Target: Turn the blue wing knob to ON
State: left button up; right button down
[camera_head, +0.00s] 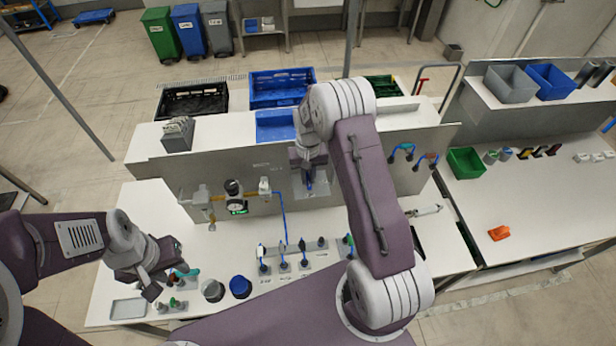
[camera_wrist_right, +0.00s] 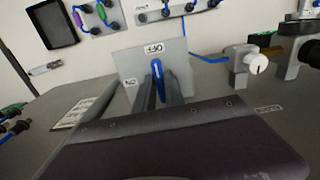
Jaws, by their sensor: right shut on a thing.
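The blue wing knob (camera_wrist_right: 158,80) stands on a grey plate (camera_wrist_right: 128,62). In the right wrist view its wing points up toward the upper label, which looks like OFF upside down; a second label, seemingly ON, is at the plate's left. My right gripper (camera_wrist_right: 161,92) is shut on the knob, one dark finger on each side of the wing. In the head view the right gripper (camera_head: 308,180) reaches down to the plate (camera_head: 312,188), and the knob is largely hidden there. My left gripper (camera_head: 168,283) is over the table's left end, its fingers apart, near small green-handled parts.
Left of the plate in the head view stand a gauge (camera_head: 234,188) and brass piping. A metal tray (camera_head: 129,308) lies at front left. A panel wall (camera_head: 380,165) rises behind.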

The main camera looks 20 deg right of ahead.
jog(key=n+b, duration=0.2)
jog(key=n, duration=0.2)
jog(key=shift+f, duration=0.1)
jog(key=n+b, duration=0.1)
jog(key=n, duration=0.2)
jog(key=shift+d+n+b, duration=0.1)
jog(key=shift+n+b, duration=0.2)
jog(key=shift+w+n+b, duration=0.1)
jog(key=shift+n+b, duration=0.2)
jog(key=shift+n, duration=1.1)
jog(key=c, duration=1.4)
grip_release()
jog(key=shift+c, duration=0.2)
